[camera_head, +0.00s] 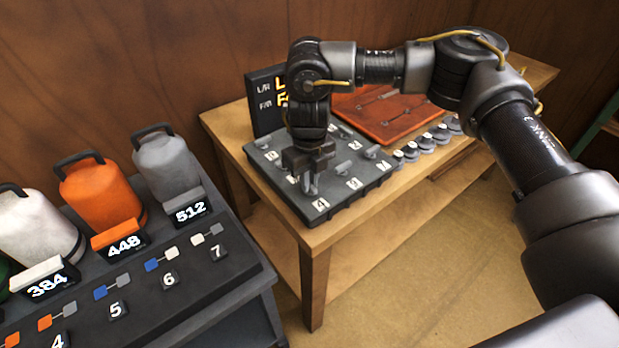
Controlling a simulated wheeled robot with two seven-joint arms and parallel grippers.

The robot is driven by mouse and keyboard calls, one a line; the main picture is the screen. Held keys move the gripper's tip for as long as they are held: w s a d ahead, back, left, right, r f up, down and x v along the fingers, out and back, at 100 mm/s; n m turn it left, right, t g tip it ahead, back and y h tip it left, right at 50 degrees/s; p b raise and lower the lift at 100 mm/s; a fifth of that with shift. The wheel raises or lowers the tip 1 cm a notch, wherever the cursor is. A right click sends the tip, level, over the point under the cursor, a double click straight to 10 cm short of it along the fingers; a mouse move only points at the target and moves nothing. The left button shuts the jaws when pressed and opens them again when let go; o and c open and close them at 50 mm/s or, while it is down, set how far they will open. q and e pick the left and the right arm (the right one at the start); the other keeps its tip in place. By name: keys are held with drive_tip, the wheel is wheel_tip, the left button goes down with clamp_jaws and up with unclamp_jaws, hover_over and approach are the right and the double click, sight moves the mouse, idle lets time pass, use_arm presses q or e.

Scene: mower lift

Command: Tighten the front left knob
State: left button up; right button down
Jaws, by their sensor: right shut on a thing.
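A dark grey panel (375,184) with numbered white labels and several small grey knobs lies on the wooden table. My right gripper (311,178) points down over the panel's near left part, its fingers shut on a small grey knob (310,188) there. The fingers hide much of this knob, so its turn angle is hard to tell. Another grey knob (343,168) stands to its right, apart from the fingers. My left gripper is not in view.
A black sign (262,104) and an orange-red tray (385,112) stand behind the panel. Several round knobs (426,142) line the table (322,236) at right. A dark bench (236,256) at left holds weights, including a grey one (165,162) marked 512.

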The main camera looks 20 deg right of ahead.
drive_tip(key=c, duration=1.5)
unclamp_jaws()
drive_tip(key=shift+o, duration=0.2)
wheel_tip(320, 180, up, 11)
drive_tip(key=b, duration=0.1)
